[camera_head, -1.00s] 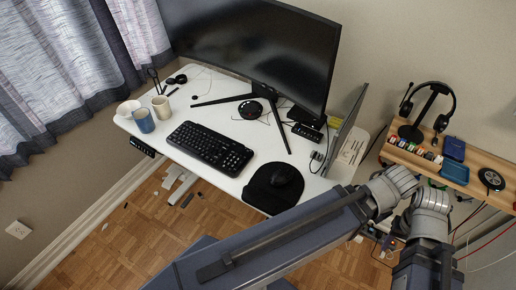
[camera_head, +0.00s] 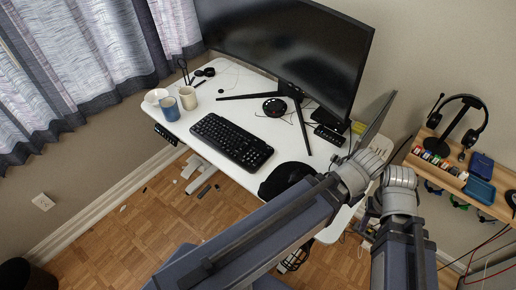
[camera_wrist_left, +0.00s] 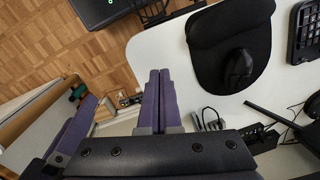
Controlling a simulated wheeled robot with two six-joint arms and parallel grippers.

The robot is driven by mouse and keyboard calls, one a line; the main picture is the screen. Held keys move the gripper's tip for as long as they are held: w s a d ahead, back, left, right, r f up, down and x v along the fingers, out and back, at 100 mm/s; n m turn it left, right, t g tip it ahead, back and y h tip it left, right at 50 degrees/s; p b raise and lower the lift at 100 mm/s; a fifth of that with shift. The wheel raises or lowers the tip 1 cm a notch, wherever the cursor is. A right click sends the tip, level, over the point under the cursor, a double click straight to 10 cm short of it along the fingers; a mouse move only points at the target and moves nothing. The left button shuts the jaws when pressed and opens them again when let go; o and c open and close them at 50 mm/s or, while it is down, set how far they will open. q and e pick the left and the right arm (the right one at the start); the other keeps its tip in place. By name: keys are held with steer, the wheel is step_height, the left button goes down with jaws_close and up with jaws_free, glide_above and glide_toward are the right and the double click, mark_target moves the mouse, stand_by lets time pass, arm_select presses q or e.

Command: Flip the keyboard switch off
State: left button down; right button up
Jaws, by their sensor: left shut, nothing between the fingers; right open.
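The black keyboard (camera_head: 232,141) lies flat on the white desk (camera_head: 212,172), left of the black mouse pad (camera_head: 270,186). Its switch is too small to make out. In the left wrist view, a corner of the keyboard (camera_wrist_left: 304,32) shows at the upper right. My left gripper (camera_wrist_left: 158,75) is shut and empty, with its two purple fingers together beside the desk edge and the mouse pad. In the head view my left arm hides its fingers. My right gripper (camera_head: 372,208) is open, at the desk's right end and mostly hidden by the arms.
The mouse (camera_wrist_left: 239,67) sits on the mouse pad. A large monitor (camera_head: 285,50) stands at the back. Two mugs (camera_head: 171,108) (camera_head: 188,97) and a bowl (camera_head: 156,96) stand at the left. A wooden shelf (camera_head: 480,196) with a headset (camera_head: 462,118) is at right.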

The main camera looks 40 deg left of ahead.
arm_select(q)
steer(key=shift+a, duration=0.15)
steer(key=w+a+f+m+y+b, duration=0.2)
steer(key=w+a+m+y+b, duration=0.2)
steer(key=w+a+m, duration=0.3)
steer(key=w+a+f+m+y+b, duration=0.2)
steer(key=w+a+m+y+b, duration=0.2)
steer(key=w+a+m+b, duration=0.3)
steer(key=w+a, duration=0.1)
steer(key=a, duration=0.4)
steer(key=shift+w+m+t, duration=0.3)
steer(key=shift+w+m, duration=0.05)
steer(key=shift+m, duration=0.05)
steer(key=shift+f, duration=0.1)
